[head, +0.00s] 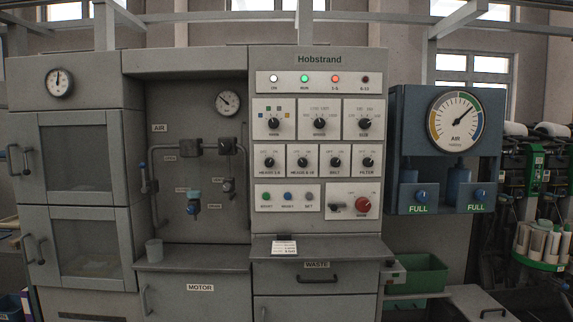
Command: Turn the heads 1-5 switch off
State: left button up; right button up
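The heads 1-5 switch (269,162) is a small black rotary knob on a white plate. It is the leftmost of the row of small knobs on the Hobstrand control panel (319,75). The direction its pointer faces is too small to tell. The heads 6-10 switch (302,162) is just to its right. The lamp marked 1-5 (335,79) near the panel's top glows red-orange, while the 6-10 lamp (365,79) is dark red. Neither of my grippers is in view.
Belt (335,162) and filter (367,162) knobs continue the row. Larger selectors sit above; buttons and a red rotary switch (362,205) sit below. A ledge (345,250) with a paper card juts out under the panel. The space before the switch looks clear.

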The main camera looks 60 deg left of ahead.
aim_at(270, 162)
jog(key=u, duration=0.35)
jog(key=i, duration=0.8)
jog(key=u, duration=0.6)
